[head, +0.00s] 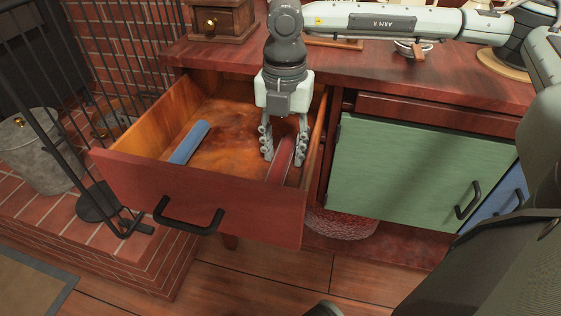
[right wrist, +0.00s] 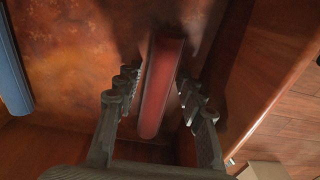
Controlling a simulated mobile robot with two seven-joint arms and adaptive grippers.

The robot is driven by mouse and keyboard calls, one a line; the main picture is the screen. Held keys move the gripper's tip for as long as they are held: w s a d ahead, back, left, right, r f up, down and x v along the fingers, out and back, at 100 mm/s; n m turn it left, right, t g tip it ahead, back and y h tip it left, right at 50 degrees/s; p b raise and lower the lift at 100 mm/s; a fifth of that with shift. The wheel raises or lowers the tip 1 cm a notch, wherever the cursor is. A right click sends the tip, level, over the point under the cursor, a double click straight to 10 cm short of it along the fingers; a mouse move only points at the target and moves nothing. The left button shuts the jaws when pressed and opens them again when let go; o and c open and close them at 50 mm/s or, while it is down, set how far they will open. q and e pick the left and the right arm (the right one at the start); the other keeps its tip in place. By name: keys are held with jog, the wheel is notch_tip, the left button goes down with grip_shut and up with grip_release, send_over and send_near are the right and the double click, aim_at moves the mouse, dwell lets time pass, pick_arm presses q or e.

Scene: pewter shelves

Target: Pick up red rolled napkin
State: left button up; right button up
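The red rolled napkin (head: 281,158) lies in the right part of the open drawer (head: 205,185), inside the front panel. It also shows in the right wrist view (right wrist: 160,85), running lengthwise between the fingers. My right gripper (head: 284,150) reaches down into the drawer over the napkin. In the right wrist view its fingers (right wrist: 160,105) are spread, one on each side of the napkin, with gaps on both sides. The napkin's lower end is partly hidden by the drawer front in the head view. My left gripper is not in view.
A blue roll (head: 190,142) lies at the left in the drawer. The drawer's right wall stands close beside my right gripper. A green cabinet door (head: 415,175) is at the right. A wooden box (head: 222,20) stands on the top, and a metal bucket (head: 35,155) is at the left.

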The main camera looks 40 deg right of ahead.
grip_shut()
